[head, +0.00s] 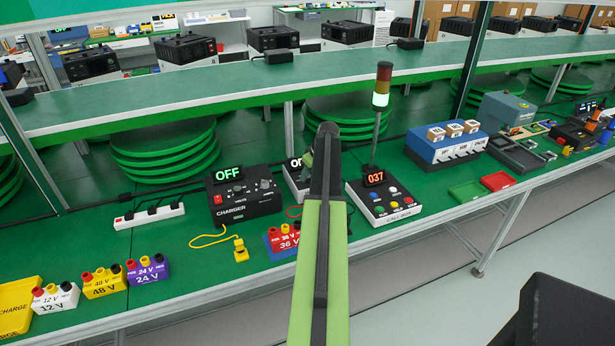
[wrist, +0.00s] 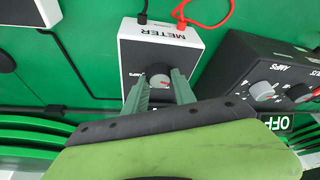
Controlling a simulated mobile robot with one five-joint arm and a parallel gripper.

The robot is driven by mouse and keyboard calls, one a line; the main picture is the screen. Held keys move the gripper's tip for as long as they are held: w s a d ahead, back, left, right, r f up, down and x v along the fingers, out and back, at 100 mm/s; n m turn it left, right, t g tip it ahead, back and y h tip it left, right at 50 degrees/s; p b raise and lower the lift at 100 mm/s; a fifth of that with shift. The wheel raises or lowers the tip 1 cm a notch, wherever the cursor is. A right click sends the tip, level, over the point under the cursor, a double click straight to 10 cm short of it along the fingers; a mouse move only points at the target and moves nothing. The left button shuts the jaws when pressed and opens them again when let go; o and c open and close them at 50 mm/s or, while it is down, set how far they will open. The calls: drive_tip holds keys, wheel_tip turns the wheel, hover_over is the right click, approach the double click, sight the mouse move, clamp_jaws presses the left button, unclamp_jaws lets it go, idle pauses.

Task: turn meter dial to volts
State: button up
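The meter (wrist: 135,58) is a dark-faced box with a white end marked METER. In the wrist view it appears upside down. Its round grey dial (wrist: 158,76) has a small red mark, and the word AMPS shows beside it. My gripper (wrist: 160,77) is over the meter with its two green fingers apart, one on each side of the dial. I cannot tell whether they touch it. In the head view my arm covers most of the meter (head: 293,178); only part of its lit display shows. The volts marking is not readable.
The charger (head: 245,204), its display reading OFF, stands close left of the meter. A call box (head: 385,205) with a lamp post (head: 376,135) is right. A red lead (wrist: 207,22) and black lead leave the meter. Coloured voltage blocks (head: 150,271) line the front edge.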

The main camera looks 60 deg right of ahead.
clamp_jaws()
drive_tip(key=shift+a+f, duration=0.1)
drive_tip(key=shift+a, duration=0.2)
drive_tip(key=shift+d, duration=0.15)
drive_tip(key=m, duration=0.2)
drive_tip(key=m+h, duration=0.1)
drive_tip(key=m, duration=0.2)
drive_tip(key=shift+w+g+h, duration=0.1)
drive_tip(key=shift+g+h, duration=0.2)
drive_tip(key=shift+g, duration=0.1)
drive_tip(key=m+g+h, duration=0.1)
drive_tip(key=m, duration=0.3)
drive_tip(key=shift+w+m, duration=0.15)
drive_tip(key=shift+m, duration=0.15)
drive_tip(key=shift+g, duration=0.3)
drive_tip(key=o, duration=0.6)
unclamp_jaws()
